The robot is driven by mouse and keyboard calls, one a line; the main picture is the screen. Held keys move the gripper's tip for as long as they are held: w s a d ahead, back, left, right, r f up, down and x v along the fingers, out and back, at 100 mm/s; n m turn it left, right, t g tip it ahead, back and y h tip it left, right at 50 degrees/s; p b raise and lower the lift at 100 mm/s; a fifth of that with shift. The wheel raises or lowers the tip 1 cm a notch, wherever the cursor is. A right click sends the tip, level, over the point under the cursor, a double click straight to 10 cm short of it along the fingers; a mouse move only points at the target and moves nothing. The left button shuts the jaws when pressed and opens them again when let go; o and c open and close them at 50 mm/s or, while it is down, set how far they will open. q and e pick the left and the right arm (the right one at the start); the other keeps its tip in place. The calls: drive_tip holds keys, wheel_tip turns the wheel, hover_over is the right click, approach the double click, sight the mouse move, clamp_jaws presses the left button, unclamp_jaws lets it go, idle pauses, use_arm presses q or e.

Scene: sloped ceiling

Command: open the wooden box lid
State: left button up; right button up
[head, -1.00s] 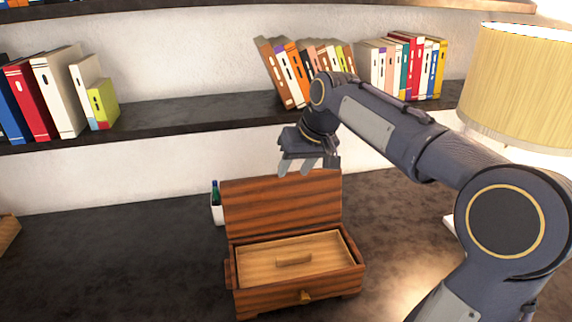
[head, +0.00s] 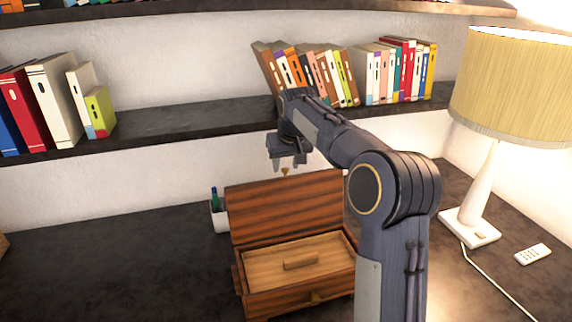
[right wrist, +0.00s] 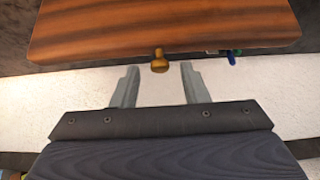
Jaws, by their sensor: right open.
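The wooden box (head: 290,290) stands on the dark desk with its striped lid (head: 286,209) raised and leaning back. Inside is a lighter inner tray or panel (head: 325,255) with a small handle. A small brass knob (head: 285,171) shows at the lid's top edge; in the right wrist view the knob (right wrist: 159,61) lies beyond and between the fingertips. My right gripper (head: 287,168) is open and empty, just above and behind the lid's top edge; its two fingers also show in the right wrist view (right wrist: 158,82). My left gripper is not in view.
A white cup with pens (head: 218,212) stands left of the box. A lamp (head: 480,205) and a remote (head: 533,254) are on the right. A shelf with books (head: 300,75) runs behind.

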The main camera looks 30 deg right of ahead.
drive_tip(key=shift+w+f, duration=0.15)
drive_tip(key=shift+f, duration=0.25)
clamp_jaws()
drive_tip(key=s+b, duration=0.1)
drive_tip(key=b, duration=0.1)
drive_tip(key=s+t+b, duration=0.1)
drive_tip(key=b, duration=0.2)
drive_tip(key=s+a+t+b, duration=0.1)
drive_tip(key=s+b, duration=0.1)
drive_tip(key=b, duration=0.1)
drive_tip(key=shift+r, duration=0.15)
drive_tip(key=shift+s+r, duration=0.15)
drive_tip(key=shift+s, duration=0.05)
drive_tip(key=shift+s+r+t, duration=0.1)
drive_tip(key=shift+r+t, duration=0.05)
drive_tip(key=shift+t, duration=0.15)
